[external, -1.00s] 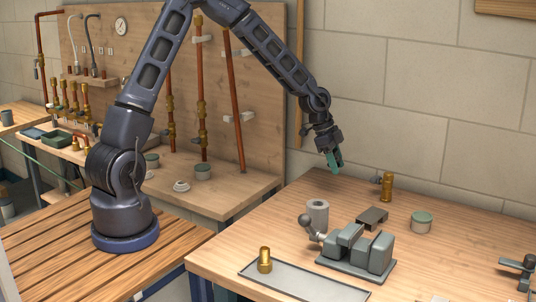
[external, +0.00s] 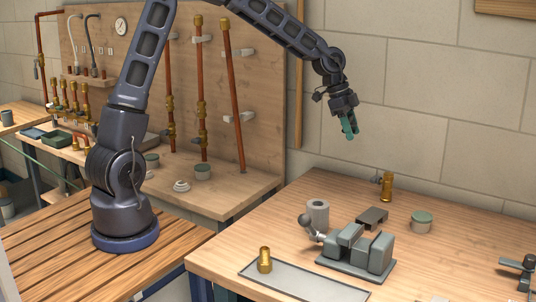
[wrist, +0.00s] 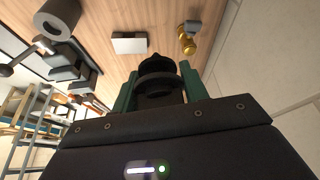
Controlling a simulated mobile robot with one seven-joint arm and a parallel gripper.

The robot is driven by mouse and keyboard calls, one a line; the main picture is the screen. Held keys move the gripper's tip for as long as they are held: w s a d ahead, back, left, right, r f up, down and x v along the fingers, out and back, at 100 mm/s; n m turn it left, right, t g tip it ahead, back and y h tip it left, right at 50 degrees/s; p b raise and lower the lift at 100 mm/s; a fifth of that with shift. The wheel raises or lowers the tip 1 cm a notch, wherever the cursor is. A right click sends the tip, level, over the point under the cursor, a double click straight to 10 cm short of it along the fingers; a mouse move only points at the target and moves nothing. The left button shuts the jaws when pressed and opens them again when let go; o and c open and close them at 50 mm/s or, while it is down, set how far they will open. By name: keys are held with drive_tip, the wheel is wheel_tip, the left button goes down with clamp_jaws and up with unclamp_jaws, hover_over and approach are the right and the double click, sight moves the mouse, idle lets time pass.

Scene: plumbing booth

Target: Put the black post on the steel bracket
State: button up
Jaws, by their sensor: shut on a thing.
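My gripper (external: 350,128) is raised above the back of the right-hand workbench, pointing down. In the wrist view its green fingers (wrist: 161,88) are shut on the black post (wrist: 157,68), a dark rounded piece with a wider collar. The post is hardly visible in the external view. The steel bracket (external: 372,217) is a small grey block-like piece on the bench behind the vise, below my gripper and apart from it. It also shows in the wrist view (wrist: 130,43), beyond the post. Nothing is seen on top of it.
A grey vise (external: 357,250) stands just in front of the bracket. A grey roll (external: 317,214) is to its left, a brass fitting (external: 387,186) behind it and a lidded jar (external: 421,222) to its right. A tray (external: 300,284) with a brass piece lies in front.

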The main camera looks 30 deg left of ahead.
wheel_tip(320, 180, up, 2)
drive_tip(key=m, duration=0.1)
hover_over(380, 216)
drive_tip(key=a, duration=0.2)
drive_tip(key=shift+g, duration=0.3)
wheel_tip(380, 216, down, 20)
drive_tip(key=shift+s+d+r, duration=0.1)
drive_tip(key=shift+d, duration=0.05)
drive_tip(key=o, duration=1)
